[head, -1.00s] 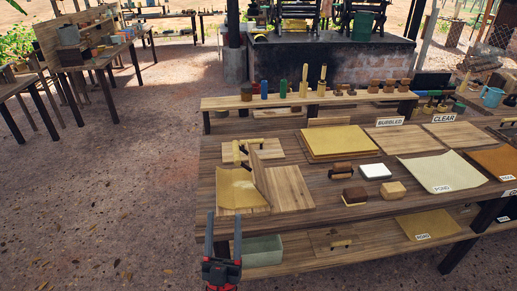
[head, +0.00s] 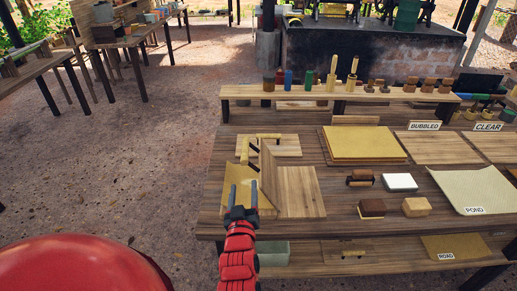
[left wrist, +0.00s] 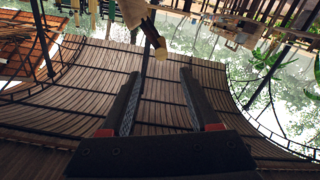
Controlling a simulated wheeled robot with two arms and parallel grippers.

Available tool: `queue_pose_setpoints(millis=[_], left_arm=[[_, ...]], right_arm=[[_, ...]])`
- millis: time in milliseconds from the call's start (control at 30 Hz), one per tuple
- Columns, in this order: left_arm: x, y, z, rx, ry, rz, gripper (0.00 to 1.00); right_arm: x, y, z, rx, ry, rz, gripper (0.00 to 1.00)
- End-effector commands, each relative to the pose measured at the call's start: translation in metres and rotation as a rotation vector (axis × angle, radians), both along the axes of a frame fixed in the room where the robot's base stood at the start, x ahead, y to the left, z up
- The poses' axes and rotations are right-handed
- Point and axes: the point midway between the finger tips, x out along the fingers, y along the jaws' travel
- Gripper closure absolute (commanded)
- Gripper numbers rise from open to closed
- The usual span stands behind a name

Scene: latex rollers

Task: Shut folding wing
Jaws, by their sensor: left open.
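A wooden folding board lies on the near table. Its right panel (head: 300,190) is flat and bare, and a yellow sheet (head: 237,185) shows at the left. The folding wing (head: 267,174) stands up steeply between them, with a pale handle (head: 245,151) on its left side. A flat back panel (head: 286,146) carries another pale handle (head: 268,136). My left gripper (head: 240,212) is open and empty at the near end of the yellow sheet, left of the wing. The left wrist view shows its spread fingers (left wrist: 158,100) and a dark rod with a tan end beyond them. My right gripper is out of view.
Rollers with wooden blocks (head: 372,208) and a white block (head: 399,182) stand to the right. A stack of yellow sheets (head: 362,144) lies behind them. A raised shelf (head: 340,95) holds several bottles along the back. Open ground lies left of the table.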

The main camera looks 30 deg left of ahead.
Motion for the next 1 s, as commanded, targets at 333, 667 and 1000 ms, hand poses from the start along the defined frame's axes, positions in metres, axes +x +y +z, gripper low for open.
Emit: queue_pose_setpoints(millis=[333,667,1000], left_arm=[[0.018,0.014,-0.002,-0.004,0.001,0.005,0.38],[0.051,0.035,0.002,-0.004,0.003,0.006,0.38],[0.083,0.053,0.001,-0.004,0.006,0.003,0.38]], right_arm=[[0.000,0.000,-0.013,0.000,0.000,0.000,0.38],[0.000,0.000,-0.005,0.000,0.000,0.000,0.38],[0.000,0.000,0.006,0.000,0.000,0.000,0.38]])
